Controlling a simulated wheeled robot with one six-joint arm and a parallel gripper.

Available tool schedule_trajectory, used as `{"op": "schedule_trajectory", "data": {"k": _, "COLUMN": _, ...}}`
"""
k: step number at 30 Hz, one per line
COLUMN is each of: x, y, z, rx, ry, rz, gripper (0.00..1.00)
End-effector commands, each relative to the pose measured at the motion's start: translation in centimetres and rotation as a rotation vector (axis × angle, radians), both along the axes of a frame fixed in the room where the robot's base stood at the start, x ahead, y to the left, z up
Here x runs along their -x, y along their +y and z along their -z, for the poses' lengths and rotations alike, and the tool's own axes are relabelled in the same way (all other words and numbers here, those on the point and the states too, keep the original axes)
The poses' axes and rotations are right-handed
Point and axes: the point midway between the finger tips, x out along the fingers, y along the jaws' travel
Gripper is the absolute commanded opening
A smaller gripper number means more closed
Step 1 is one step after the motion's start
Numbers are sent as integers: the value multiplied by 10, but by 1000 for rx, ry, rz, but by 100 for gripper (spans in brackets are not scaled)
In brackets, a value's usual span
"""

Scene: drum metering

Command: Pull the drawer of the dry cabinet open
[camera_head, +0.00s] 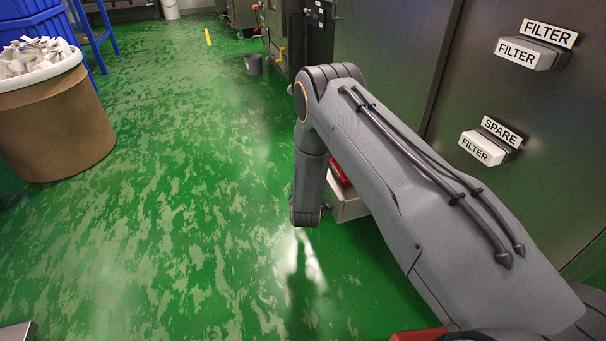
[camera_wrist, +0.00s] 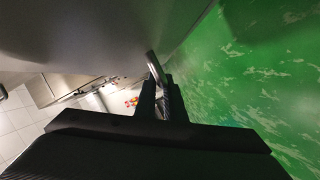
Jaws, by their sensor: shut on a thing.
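In the wrist view, my gripper (camera_wrist: 162,98) is shut on a shiny metal bar handle (camera_wrist: 154,66), which rises between the two dark fingers. The handle stands close to a grey metal front (camera_wrist: 85,35). In the head view my arm reaches down and hides the fingers and the handle. A pale box-like part (camera_head: 349,208) with something red above it shows just behind my arm, low by the grey cabinets. I cannot tell whether it is the drawer, or how far the drawer is out.
Two labelled filter boxes, FILTER (camera_head: 526,53) and SPARE FILTER (camera_head: 485,148), sit on the dark cabinet front at right. A brown drum (camera_head: 55,130) with white pieces stands at left. The green floor between is open.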

Motion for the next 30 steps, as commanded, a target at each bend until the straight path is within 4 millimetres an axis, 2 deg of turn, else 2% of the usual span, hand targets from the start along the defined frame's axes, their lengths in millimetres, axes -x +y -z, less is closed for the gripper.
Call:
{"op": "schedule_trajectory", "data": {"k": 3, "x": -1, "y": 1, "z": -1, "rx": -1, "ry": -2, "rz": -1, "gripper": 0}}
{"op": "schedule_trajectory", "data": {"k": 4, "x": -1, "y": 1, "z": -1, "rx": -1, "ry": -2, "rz": -1, "gripper": 14}}
{"op": "schedule_trajectory", "data": {"k": 6, "x": -1, "y": 1, "z": -1, "rx": -1, "ry": -1, "rz": -1, "gripper": 26}}
{"op": "schedule_trajectory", "data": {"k": 7, "x": -1, "y": 1, "z": -1, "rx": -1, "ry": -1, "rz": -1, "gripper": 28}}
{"op": "schedule_trajectory", "data": {"k": 17, "x": 4, "y": 2, "z": -1, "rx": 0, "ry": 1, "rz": -2, "gripper": 28}}
{"op": "schedule_trajectory", "data": {"k": 30, "x": 66, "y": 5, "z": -16, "rx": 1, "ry": 1, "rz": -2, "gripper": 28}}
